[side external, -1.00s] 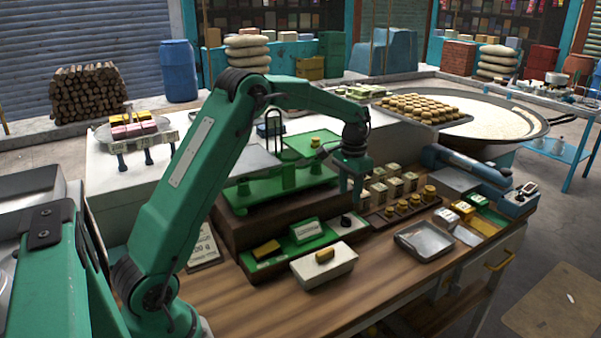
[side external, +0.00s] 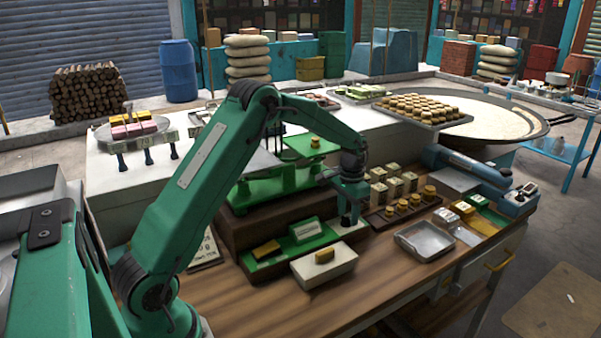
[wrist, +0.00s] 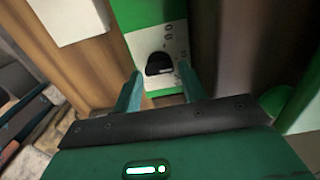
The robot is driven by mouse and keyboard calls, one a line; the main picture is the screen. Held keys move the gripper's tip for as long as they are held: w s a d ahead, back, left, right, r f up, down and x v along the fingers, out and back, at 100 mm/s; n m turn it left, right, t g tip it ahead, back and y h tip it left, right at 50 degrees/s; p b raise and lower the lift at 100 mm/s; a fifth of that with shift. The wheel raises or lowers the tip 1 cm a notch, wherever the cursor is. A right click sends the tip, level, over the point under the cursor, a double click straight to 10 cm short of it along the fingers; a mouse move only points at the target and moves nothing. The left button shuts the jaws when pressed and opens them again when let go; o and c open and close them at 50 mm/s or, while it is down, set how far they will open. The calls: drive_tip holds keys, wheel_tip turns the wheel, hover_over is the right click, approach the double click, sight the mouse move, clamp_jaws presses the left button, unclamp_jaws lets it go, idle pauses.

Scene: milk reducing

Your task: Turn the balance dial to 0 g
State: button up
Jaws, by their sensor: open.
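The balance dial (wrist: 158,63) is a small black knob on a white plate with small dark marks, at the end of a green strip (wrist: 150,12). In the wrist view it sits between and just ahead of the tips of my gripper (wrist: 160,80). The fingers are open, one on each side, and I see no clear contact. In the side view my gripper (side external: 349,220) points down at the right end of the green panel (side external: 275,262) and hides the dial. The green balance (side external: 265,188) stands behind the panel. The dial's exact reading is too small to tell.
A white box with a yellow top piece (side external: 324,265) lies in front of the panel. Brass weights in a wooden tray (side external: 402,207) stand close to the right of my gripper. A metal tray (side external: 426,241) is further right. The wooden front counter (side external: 300,312) is clear.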

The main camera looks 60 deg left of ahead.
drive_tip(key=shift+f, duration=0.25)
drive_tip(key=c, duration=0.7)
drive_tip(key=shift+n, duration=0.4)
drive_tip(key=n, duration=0.5)
drive_tip(key=shift+a+r, duration=0.1)
drive_tip(key=shift+a, duration=0.05)
drive_tip(key=n, duration=0.6)
drive_tip(key=shift+a, duration=0.1)
